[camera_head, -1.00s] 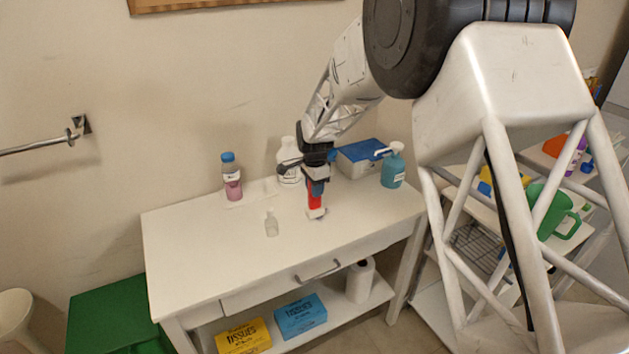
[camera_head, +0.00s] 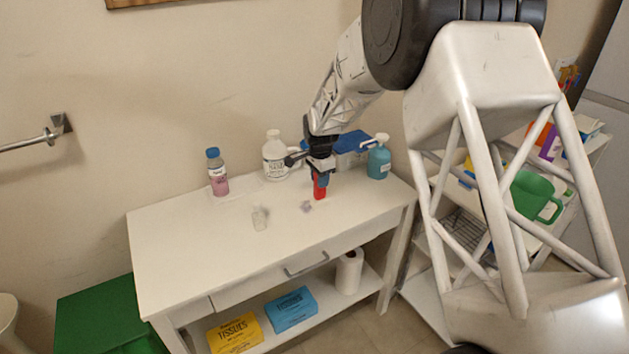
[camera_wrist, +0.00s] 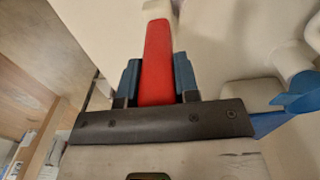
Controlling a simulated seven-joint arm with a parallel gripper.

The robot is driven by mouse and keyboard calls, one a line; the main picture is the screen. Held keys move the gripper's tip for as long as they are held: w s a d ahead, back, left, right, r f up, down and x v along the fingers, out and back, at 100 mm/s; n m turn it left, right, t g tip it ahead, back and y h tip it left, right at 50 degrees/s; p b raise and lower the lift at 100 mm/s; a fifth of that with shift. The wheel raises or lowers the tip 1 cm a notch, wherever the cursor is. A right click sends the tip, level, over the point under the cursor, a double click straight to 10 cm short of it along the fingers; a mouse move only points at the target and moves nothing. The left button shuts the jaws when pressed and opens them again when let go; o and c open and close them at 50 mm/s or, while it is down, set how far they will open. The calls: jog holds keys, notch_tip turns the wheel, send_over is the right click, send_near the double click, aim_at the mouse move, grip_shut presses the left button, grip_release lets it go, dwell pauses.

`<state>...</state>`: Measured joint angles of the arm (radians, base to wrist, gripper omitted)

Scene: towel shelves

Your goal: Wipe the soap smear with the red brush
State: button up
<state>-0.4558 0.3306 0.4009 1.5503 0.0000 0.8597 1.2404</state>
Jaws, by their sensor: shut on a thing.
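The red brush (camera_head: 320,189) is upright in my gripper (camera_head: 321,178), over the white table. The wrist view shows its red handle (camera_wrist: 156,50) between the two blue fingertips (camera_wrist: 156,82), which are shut on it. A small greyish-purple patch, which looks like the soap smear (camera_head: 307,206), lies on the tabletop just left of and in front of the brush. The brush's lower end is near the surface; I cannot tell whether it touches. The smear does not show clearly in the wrist view.
A pink bottle (camera_head: 218,178), a white bottle (camera_head: 275,160), a blue-topped box (camera_head: 352,142) and a teal pump bottle (camera_head: 379,162) stand along the back. The front tabletop is clear.

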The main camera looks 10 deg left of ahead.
jog(key=shift+w+d, duration=0.2)
jog(key=shift+w, duration=0.05)
jog(key=shift+s+a, duration=2.6)
jog(key=shift+s, duration=0.05)
jog(key=shift+w+d, duration=0.7)
jog(key=shift+w, duration=0.35)
jog(key=shift+w+d, duration=0.75)
jog(key=shift+w, duration=0.25)
jog(key=shift+w+d, duration=0.7)
jog(key=shift+w, duration=0.35)
jog(key=shift+s+a, duration=2.6)
notch_tip(320, 180, up, 8)
